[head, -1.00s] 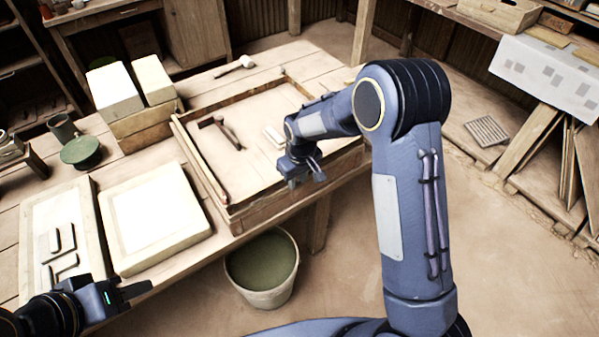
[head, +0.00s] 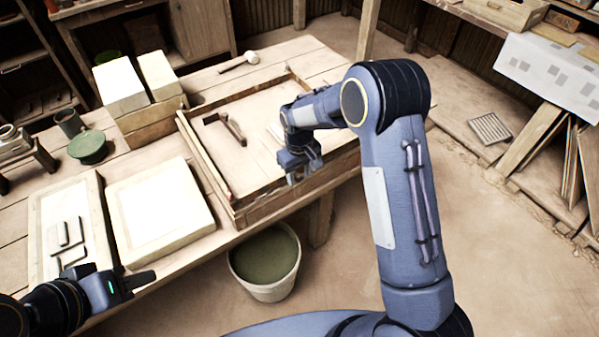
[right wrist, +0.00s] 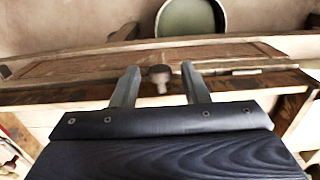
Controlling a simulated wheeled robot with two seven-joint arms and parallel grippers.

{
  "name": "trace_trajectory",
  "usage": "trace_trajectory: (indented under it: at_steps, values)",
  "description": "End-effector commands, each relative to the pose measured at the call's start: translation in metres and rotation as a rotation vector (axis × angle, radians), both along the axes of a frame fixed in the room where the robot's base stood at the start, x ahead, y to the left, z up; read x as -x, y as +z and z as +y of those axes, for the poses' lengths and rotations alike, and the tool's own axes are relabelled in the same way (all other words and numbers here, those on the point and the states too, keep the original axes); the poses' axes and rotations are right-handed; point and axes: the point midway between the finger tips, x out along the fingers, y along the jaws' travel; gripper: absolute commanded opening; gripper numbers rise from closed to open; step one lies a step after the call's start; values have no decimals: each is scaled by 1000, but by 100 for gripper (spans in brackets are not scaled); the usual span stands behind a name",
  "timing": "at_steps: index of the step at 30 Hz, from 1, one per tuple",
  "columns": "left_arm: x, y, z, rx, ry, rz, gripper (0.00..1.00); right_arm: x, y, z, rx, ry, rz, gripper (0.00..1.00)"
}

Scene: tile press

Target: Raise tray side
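The wooden tray (head: 210,182) sits on the workbench, with raised edges around a pale floor. My right gripper (head: 299,176) is over the tray's front side, fingers pointing down. In the right wrist view the right gripper (right wrist: 160,88) is open, its two fingers apart. A dark round knob (right wrist: 160,74) shows between them, in front of a brown wooden panel (right wrist: 90,66); I cannot tell whether the fingers touch it. My left gripper (head: 136,284) is at the lower left, away from the tray; its finger gap is not clear.
A hammer-like tool (head: 228,128) lies in the tray. A bucket (head: 266,262) stands on the floor below, also in the right wrist view (right wrist: 190,16). White blocks (head: 120,86), a pale slab (head: 160,205) and a shallow tray of tools (head: 95,200) stand to the left.

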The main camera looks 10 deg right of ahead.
Motion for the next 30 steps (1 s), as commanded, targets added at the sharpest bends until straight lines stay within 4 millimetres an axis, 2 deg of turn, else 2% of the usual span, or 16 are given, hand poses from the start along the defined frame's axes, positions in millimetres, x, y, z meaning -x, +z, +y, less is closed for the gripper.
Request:
trace_trajectory:
  at_steps: [10,22,30]
  values:
    - [0,-1,0,0,0,0,36,-1,5,0,0,0,-4,43]
    - [0,-11,0,0,0,0,36,-2,66,1,-1,0,-5,43]
    - [0,-12,0,0,0,0,36,-1,79,0,1,0,0,43]
